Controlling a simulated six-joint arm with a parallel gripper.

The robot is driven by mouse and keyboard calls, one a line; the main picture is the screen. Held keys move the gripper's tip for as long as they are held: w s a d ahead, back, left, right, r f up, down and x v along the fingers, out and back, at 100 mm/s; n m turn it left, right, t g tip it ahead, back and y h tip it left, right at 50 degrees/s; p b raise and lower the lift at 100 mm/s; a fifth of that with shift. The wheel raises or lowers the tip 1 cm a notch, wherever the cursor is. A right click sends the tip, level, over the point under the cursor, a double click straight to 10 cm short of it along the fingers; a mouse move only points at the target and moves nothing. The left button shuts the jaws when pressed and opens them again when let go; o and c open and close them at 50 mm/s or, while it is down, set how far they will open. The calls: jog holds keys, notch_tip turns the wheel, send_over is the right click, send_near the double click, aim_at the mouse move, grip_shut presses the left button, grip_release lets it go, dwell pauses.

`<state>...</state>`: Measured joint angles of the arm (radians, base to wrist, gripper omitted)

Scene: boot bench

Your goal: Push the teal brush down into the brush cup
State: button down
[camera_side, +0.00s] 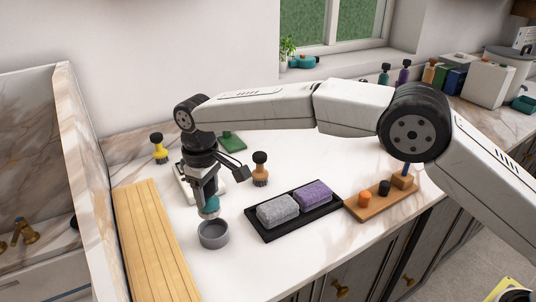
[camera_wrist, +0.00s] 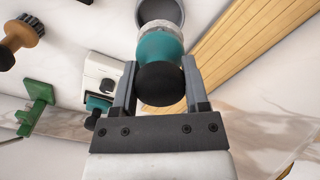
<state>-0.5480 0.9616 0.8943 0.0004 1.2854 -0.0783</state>
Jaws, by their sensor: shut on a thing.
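The teal brush (camera_side: 210,205) is held in my gripper (camera_side: 207,200), bristles down, right over the round grey brush cup (camera_side: 213,236). In the wrist view the teal brush (camera_wrist: 161,47) shows its black knob towards me, and my gripper (camera_wrist: 159,64) has a finger on each side of it. The pale bristles overlap the opening of the brush cup (camera_wrist: 174,9). The lower end of the brush is at the height of the cup's back rim; I cannot tell whether the bristles are inside it. The brush looks close to upright.
A slatted wooden board (camera_side: 152,235) lies left of the cup. A black tray (camera_side: 268,236) with grey and purple blocks lies to the right. An orange-brown brush (camera_side: 260,170), a yellow brush (camera_side: 159,150) and a green piece (camera_side: 233,142) stand behind. The counter in front of the cup is clear.

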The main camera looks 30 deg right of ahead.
aim_at(212, 216)
jog(key=shift+f, duration=0.15)
jog(key=shift+f, duration=2)
jog(key=shift+f, duration=1.65)
dwell(3.9)
grip_release()
